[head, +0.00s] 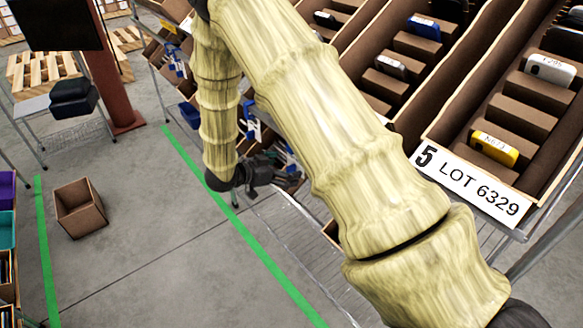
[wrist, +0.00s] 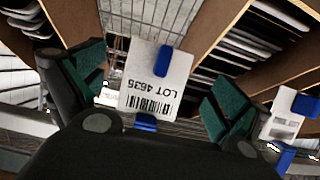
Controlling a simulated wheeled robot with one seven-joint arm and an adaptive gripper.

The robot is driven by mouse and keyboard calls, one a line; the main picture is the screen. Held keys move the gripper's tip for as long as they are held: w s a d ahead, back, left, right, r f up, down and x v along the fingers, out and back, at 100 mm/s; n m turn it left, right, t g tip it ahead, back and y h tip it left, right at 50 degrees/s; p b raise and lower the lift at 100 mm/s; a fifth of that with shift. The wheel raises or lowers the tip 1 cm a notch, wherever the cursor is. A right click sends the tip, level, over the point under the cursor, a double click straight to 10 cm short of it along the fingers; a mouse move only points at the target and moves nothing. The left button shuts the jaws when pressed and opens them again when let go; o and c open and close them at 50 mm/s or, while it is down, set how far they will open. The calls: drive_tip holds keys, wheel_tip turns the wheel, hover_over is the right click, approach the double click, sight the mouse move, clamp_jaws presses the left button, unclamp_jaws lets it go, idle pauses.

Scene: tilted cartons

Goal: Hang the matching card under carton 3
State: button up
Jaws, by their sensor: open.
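In the wrist view a white card (wrist: 150,85) reading LOT 4635, with a barcode, appears upside down. A blue clip (wrist: 163,60) is on it, and more blue shows below the barcode. My gripper (wrist: 160,95) is open, its green-padded fingers on either side of the card with a gap to each. A second white card (wrist: 290,116) with blue clips is at the right, outside the fingers. In the head view my gripper (head: 262,174) is small and dark, and the card is not clear there. No label reading 3 is legible.
A tilted carton labelled 5 LOT 6329 (head: 466,187) stands at the right of the head view. My arm hides part of the racks. An empty box (head: 80,207) sits on the floor; the floor between green lines is otherwise clear.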

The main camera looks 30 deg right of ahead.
drive_tip(key=v, duration=0.8)
drive_tip(key=s+a+f+n+t+y, duration=0.15)
drive_tip(key=s+f+n+y, duration=0.35)
drive_tip(key=f, duration=0.6)
drive_tip(key=s+a+f+n+t+y, duration=0.1)
drive_tip(key=s+f+n+t+y, duration=0.15)
drive_tip(key=s+f+n, duration=0.65)
drive_tip(key=s+a+f+n+g+y, duration=0.1)
drive_tip(key=s+a+f+y, duration=0.1)
drive_tip(key=s, duration=0.5)
drive_tip(key=s+a+f+n+g+y, duration=0.1)
drive_tip(key=s+f, duration=0.3)
drive_tip(key=s, duration=0.4)
drive_tip(key=s+a+f+g+y, duration=0.3)
drive_tip(key=s+a, duration=0.1)
drive_tip(key=s, duration=0.4)
drive_tip(key=shift+n, duration=0.4)
